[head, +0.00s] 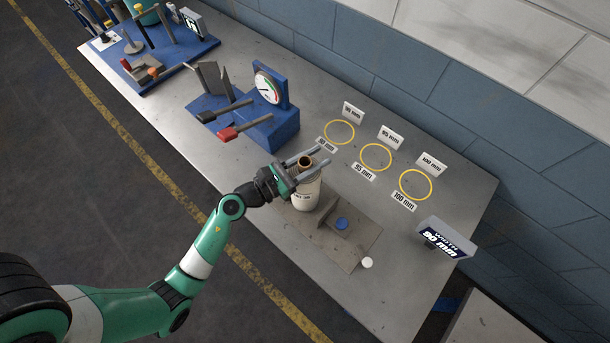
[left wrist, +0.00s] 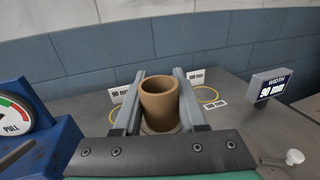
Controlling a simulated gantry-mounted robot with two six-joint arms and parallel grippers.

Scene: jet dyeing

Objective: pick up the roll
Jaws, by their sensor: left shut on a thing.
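The roll (head: 306,197) stands upright on a grey plate, with a white labelled body and a brown core tube (head: 304,163) rising from its top. My left gripper (head: 319,157) reaches over the top of the roll, with one finger on each side of the core, and is shut on it. In the left wrist view the brown core (left wrist: 159,103) shows open-ended between the two grey fingers (left wrist: 159,92). The white body is mostly hidden there. My right gripper is not in view.
Three yellow rings (head: 376,157) with size labels lie behind the roll. A width sign reading 90 mm (head: 446,241) stands at the right. A blue gauge stand (head: 268,125) and a blue tool board (head: 160,55) are to the left. A blue cap (head: 342,224) and white knob (head: 367,262) are close by.

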